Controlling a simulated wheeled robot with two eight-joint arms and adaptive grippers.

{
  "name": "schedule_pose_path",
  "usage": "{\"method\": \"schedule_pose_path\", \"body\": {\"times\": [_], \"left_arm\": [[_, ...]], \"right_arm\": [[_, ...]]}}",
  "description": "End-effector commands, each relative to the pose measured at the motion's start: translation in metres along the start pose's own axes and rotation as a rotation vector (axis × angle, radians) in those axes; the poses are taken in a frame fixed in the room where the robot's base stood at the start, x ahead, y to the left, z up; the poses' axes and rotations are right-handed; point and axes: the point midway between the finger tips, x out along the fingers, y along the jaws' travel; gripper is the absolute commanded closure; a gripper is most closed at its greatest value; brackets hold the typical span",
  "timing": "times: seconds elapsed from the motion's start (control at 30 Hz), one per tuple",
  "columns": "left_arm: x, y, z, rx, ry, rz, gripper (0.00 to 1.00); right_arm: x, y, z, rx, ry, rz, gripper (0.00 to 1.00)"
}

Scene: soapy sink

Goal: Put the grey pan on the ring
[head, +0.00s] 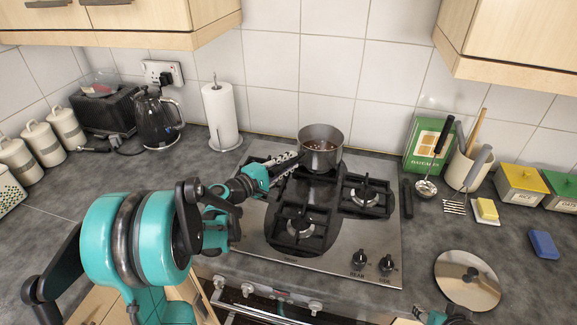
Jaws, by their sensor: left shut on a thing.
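The grey pan (321,158) is at the back of the hob (375,268), upright, with brown bits inside. My left gripper (284,162) is shut on its handle at the pan's left side. I cannot tell whether the pan's base touches the hob. The front ring (300,226) and the right ring (365,193) are bare. Part of my right arm's end (440,316) shows at the bottom edge; its fingers cannot be made out.
A round shiny lid (467,281) lies on the right worktop. A paper roll (221,117) and kettle (157,122) stand at the back left.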

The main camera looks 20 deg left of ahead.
Motion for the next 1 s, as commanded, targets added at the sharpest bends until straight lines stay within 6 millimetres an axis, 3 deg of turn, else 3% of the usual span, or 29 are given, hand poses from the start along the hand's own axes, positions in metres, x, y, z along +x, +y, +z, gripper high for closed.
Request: {"method": "schedule_pose_path", "body": {"times": [0.37, 0.4, 0.47, 0.83, 1.0], "left_arm": [[0.0, -0.003, -0.001, -0.002, -0.001, 0.003, 1.0], [0.001, -0.003, -0.001, 0.0, 0.0, 0.0, 0.69], [0.0, -0.002, -0.001, 0.0, 0.0, 0.0, 0.58], [0.0, 0.003, 0.001, 0.0, 0.0, 0.0, 0.58], [-0.029, 0.003, -0.001, -0.001, 0.005, 0.001, 0.58]], "right_arm": [[0.003, 0.0, 0.002, 0.0, 0.0, 0.0, 0.6], [0.002, 0.0, 0.001, 0.0, 0.0, 0.0, 0.6], [0.002, 0.0, 0.001, 0.0, 0.0, 0.0, 0.6], [-0.003, 0.0, -0.002, 0.0, 0.0, 0.0, 0.6], [-0.007, 0.0, -0.005, 0.0, 0.0, 0.0, 0.6]]}}
